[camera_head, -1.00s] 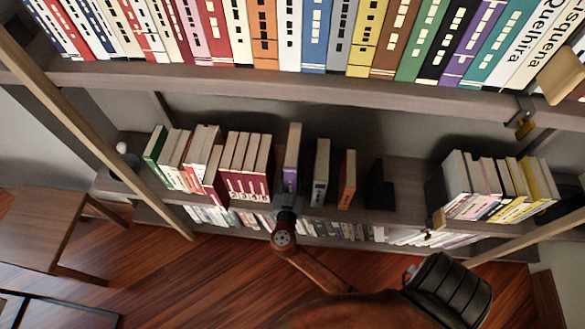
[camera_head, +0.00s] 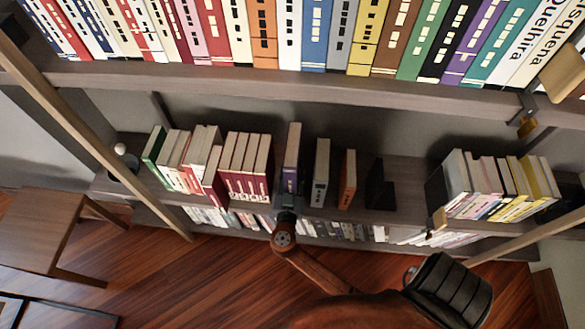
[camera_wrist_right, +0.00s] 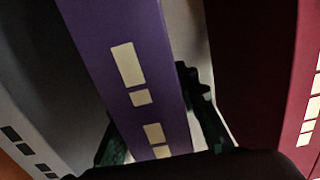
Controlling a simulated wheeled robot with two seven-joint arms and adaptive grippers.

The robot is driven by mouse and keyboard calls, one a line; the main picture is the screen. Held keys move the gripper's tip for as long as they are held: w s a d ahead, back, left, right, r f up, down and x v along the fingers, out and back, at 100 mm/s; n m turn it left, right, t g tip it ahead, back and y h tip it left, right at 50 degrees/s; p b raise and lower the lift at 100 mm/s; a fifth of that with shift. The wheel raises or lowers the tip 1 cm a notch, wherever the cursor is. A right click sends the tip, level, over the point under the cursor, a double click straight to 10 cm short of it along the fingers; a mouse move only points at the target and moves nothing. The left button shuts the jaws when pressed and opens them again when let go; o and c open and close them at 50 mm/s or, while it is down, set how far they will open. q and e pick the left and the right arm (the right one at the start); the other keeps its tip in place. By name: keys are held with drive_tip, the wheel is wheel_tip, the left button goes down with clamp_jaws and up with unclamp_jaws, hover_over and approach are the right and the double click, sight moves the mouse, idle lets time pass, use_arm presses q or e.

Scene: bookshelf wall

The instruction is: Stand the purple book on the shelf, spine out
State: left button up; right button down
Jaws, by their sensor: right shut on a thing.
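The purple book (camera_head: 291,158) stands upright on the middle shelf (camera_head: 405,204), in the space between the maroon books (camera_head: 247,187) and a grey-white book (camera_head: 321,172). Its purple spine with pale label blocks faces out. My right gripper (camera_head: 288,200) is shut on the lower part of the book. In the right wrist view the purple book (camera_wrist_right: 130,70) fills the middle, with the dark fingers (camera_wrist_right: 160,125) on both sides of it. Whether its base touches the shelf is hidden by the gripper. My left gripper is not in view.
An orange book (camera_head: 347,178) and a black bookend (camera_head: 379,186) stand to the right of the grey-white book. A full upper shelf (camera_head: 300,85) overhangs at the top. A ladder-like wooden rail (camera_head: 100,140) slants at left, near a wooden stool (camera_head: 40,225).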

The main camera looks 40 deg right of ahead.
sight(291, 190)
idle(0.4)
drive_tip(key=c, duration=1.7)
unclamp_jaws()
drive_tip(key=o, duration=0.3)
drive_tip(key=v, duration=1.2)
drive_tip(key=shift+f, duration=0.15)
